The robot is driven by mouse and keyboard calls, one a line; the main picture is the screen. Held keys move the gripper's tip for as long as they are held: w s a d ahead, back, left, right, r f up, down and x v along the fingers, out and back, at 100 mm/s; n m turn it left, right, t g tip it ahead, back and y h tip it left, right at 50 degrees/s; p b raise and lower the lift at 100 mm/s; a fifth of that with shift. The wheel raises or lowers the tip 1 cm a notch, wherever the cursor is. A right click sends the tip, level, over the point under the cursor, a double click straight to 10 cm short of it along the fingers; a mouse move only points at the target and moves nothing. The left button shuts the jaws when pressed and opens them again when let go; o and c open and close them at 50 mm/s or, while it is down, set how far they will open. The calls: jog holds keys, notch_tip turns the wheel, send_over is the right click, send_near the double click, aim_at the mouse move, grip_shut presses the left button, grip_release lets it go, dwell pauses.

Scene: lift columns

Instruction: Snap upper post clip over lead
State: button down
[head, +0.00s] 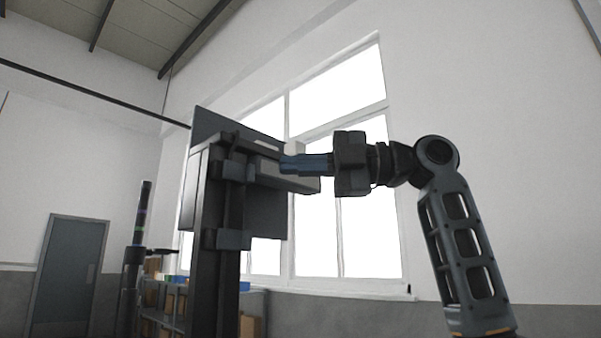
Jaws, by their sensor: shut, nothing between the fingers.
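A dark upright post (206,260) stands left of centre in the head view. An upper blue-grey clip (232,171) and a lower one (229,239) sit on it. A dark vertical strip that looks like the lead (232,202) runs between the two clips. I cannot tell whether the upper clip is closed over it. My gripper (283,164) reaches in from the right, its blue fingers shut and empty. The fingertips are right of the upper clip, in front of a grey arm-like block (300,184). A small pale block (295,148) shows just above the fingers; contact is unclear.
A dark flat panel (265,212) is behind the post. Shelves with boxes (170,300) stand low at the left, near a dark pole with coloured bands (141,222). A door (68,275) is farther left.

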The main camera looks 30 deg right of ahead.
jog(key=b+v, duration=0.1)
jog(key=v, duration=0.7)
jog(key=shift+w+d+b, duration=0.15)
jog(key=shift+d+b, duration=0.2)
jog(key=shift+d, duration=0.2)
jog(key=shift+f, duration=0.1)
